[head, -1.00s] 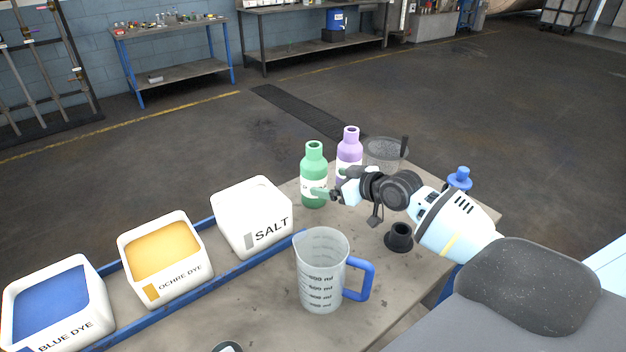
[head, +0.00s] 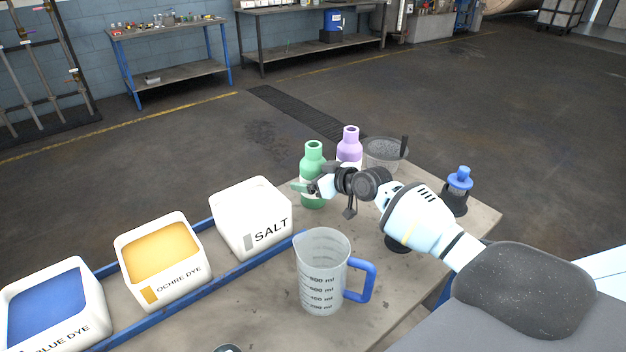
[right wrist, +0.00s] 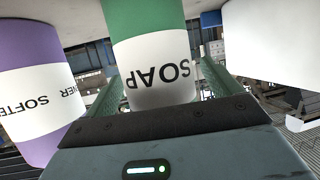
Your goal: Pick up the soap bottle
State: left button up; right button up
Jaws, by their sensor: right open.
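The soap bottle (head: 314,152) is green with a white label and stands upright at the back of the table. My right gripper (head: 308,185) is in front of it and hides much of its label in the head view. In the right wrist view the soap bottle (right wrist: 155,60) appears upside down, its label reading SOAP. The right gripper's green fingers (right wrist: 160,85) are open, one on each side of the bottle's label; I cannot tell if they touch it. My left gripper is not in view.
A purple softener bottle (head: 349,145) stands just right of the soap, also seen in the wrist view (right wrist: 32,90). The white salt bin (head: 250,205) is close on the left. A measuring jug (head: 320,280) stands in front; a mesh basket (head: 380,153) is behind right.

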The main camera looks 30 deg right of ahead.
jog(key=shift+r, duration=0.1)
jog(key=c, duration=1.3)
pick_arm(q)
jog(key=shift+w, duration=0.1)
pick_arm(e)
jog(key=shift+o, duration=0.2)
jog(key=shift+r, duration=1.5)
jog(key=shift+s+r, duration=0.15)
jog(key=shift+r, duration=0.15)
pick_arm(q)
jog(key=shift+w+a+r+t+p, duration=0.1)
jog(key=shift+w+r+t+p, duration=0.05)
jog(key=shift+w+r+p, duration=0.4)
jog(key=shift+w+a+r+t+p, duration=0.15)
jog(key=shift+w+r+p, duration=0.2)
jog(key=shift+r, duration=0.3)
pick_arm(e)
send_near(314, 166)
jog(key=s+a+f, duration=0.4)
jog(key=shift+a+f, duration=0.2)
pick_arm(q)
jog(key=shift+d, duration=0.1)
pick_arm(e)
jog(key=shift+s, duration=0.1)
